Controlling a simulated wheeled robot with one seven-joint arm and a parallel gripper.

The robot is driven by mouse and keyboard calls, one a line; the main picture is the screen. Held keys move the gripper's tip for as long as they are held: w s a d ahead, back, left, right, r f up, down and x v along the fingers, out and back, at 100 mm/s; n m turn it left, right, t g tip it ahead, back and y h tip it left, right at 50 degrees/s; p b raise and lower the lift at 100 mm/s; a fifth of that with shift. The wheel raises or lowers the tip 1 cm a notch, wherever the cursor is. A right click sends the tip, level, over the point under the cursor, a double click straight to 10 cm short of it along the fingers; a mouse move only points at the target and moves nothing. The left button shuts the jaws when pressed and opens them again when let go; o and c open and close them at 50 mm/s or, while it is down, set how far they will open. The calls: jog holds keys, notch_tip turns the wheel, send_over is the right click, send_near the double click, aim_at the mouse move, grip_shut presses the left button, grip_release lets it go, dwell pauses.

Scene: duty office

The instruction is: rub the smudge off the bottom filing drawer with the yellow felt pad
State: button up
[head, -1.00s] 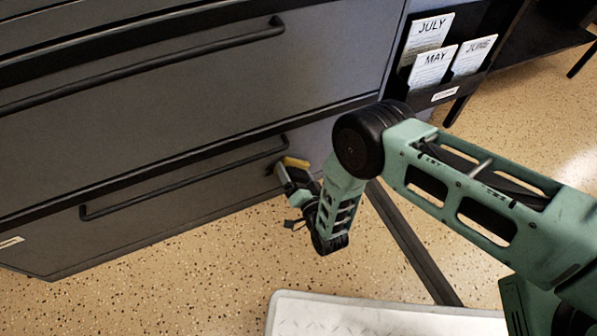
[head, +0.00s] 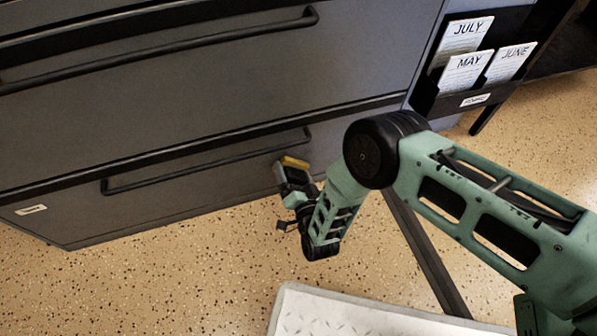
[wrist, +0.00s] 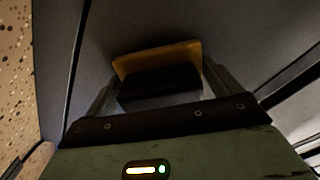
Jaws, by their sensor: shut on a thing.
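The bottom filing drawer (head: 215,190) is a dark grey front with a long black bar handle (head: 205,165), low in the cabinet in the head view. My gripper (head: 294,172) is at the right part of this drawer, near the handle's right end. It is shut on the yellow felt pad (head: 295,162), which has a dark backing. In the wrist view the pad (wrist: 158,58) sits between the fingers, its yellow edge toward the drawer front (wrist: 225,30). I cannot tell whether it touches the drawer. No smudge shows in the current frames; the pad and gripper may cover it.
A dark rack with JULY, MAY and JUNE cards (head: 468,65) hangs on the cabinet's right side. A white textured slab (head: 350,315) lies at the bottom of the view. Speckled floor (head: 180,280) is open in front of the cabinet.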

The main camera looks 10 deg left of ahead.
aim_at(314, 153)
jog(key=shift+s+a+r+p, duration=0.4)
jog(key=shift+a+r, duration=0.3)
jog(key=shift+a, duration=0.05)
jog(key=shift+s+a+r+p, duration=0.4)
jog(key=shift+a+r, duration=0.25)
jog(key=shift+a, duration=0.05)
jog(key=shift+w+d+p, duration=0.4)
jog(key=shift+w+d, duration=0.25)
jog(key=shift+d, duration=0.3)
jog(key=shift+w+d+p, duration=0.35)
jog(key=shift+w+d, duration=0.25)
jog(key=shift+d, duration=0.35)
jog(key=shift+w+d+f+p, duration=0.1)
jog(key=shift+w+d+p, duration=0.2)
jog(key=shift+d, duration=0.3)
jog(key=shift+w+d+f+p, duration=0.15)
jog(key=shift+w+d, duration=0.1)
jog(key=shift+d, duration=0.3)
jog(key=shift+w+d+r+p, duration=0.1)
jog(key=shift+w+d+p, duration=0.15)
jog(key=shift+w+d, duration=0.4)
jog(key=shift+w+d+r+p, duration=0.15)
jog(key=shift+w+d, duration=0.25)
jog(key=shift+d, duration=0.4)
jog(key=shift+f, duration=0.1)
jog(key=shift+s+a, duration=0.1)
